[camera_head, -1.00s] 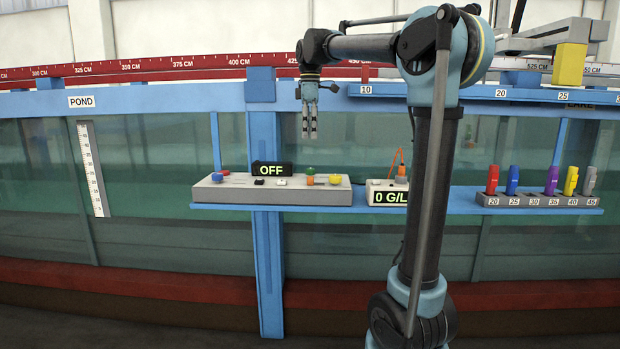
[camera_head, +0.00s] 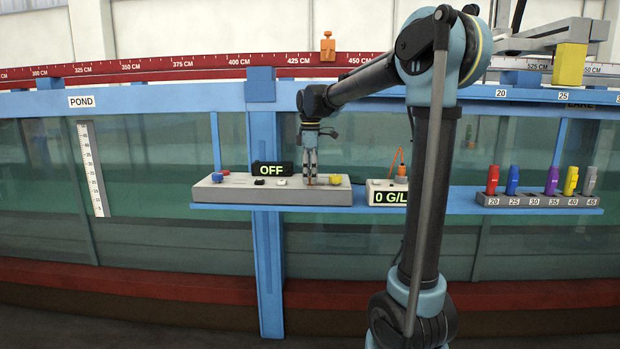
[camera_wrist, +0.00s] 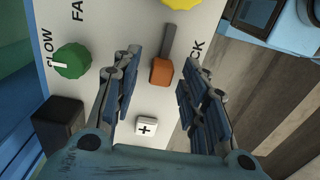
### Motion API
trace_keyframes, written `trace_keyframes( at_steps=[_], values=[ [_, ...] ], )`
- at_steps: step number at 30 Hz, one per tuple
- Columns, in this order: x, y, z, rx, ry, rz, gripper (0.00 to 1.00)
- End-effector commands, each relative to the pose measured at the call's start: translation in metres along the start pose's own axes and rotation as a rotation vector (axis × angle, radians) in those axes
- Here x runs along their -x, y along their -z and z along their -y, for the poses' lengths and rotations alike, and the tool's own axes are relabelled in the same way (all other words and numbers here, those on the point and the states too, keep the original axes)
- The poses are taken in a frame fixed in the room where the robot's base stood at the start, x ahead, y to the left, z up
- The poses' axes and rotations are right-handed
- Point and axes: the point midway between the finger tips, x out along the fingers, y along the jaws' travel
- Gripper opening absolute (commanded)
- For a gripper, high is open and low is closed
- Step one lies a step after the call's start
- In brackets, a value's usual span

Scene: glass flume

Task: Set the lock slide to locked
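The lock slide has an orange handle (camera_wrist: 161,72) at the near end of a dark straight slot (camera_wrist: 168,40) on the pale control console (camera_head: 230,192). Lettering ending in "CK" is printed beside the slot, partly hidden by a finger. My gripper (camera_wrist: 162,60) is open, with one finger on each side of the orange handle and visible gaps to it. In the head view my gripper (camera_head: 310,182) points down at the right part of the console, and its fingers mostly hide the handle.
A green knob (camera_wrist: 73,61), a yellow knob (camera_wrist: 182,2) and a white plus button (camera_wrist: 146,127) sit close around the slide. A display reading OFF (camera_head: 270,169) stands behind the console. A "0 G/L" meter (camera_head: 388,193) is to the right.

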Motion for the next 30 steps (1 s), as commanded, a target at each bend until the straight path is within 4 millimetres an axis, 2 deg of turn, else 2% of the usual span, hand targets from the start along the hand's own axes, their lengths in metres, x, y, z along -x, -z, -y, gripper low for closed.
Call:
trace_keyframes(
  at_steps=[11, 12, 17, 23, 30],
  values=[
    [-0.006, 0.000, 0.000, 0.000, 0.000, 0.000, 0.40],
    [-0.005, 0.000, 0.000, 0.000, 0.000, 0.000, 0.35],
    [-0.005, 0.000, 0.000, 0.000, 0.000, 0.000, 0.00],
    [-0.005, -0.002, -0.001, -0.001, -0.001, 0.000, 0.00],
    [-0.005, -0.023, -0.001, -0.003, -0.002, 0.000, 0.00]
  ],
)
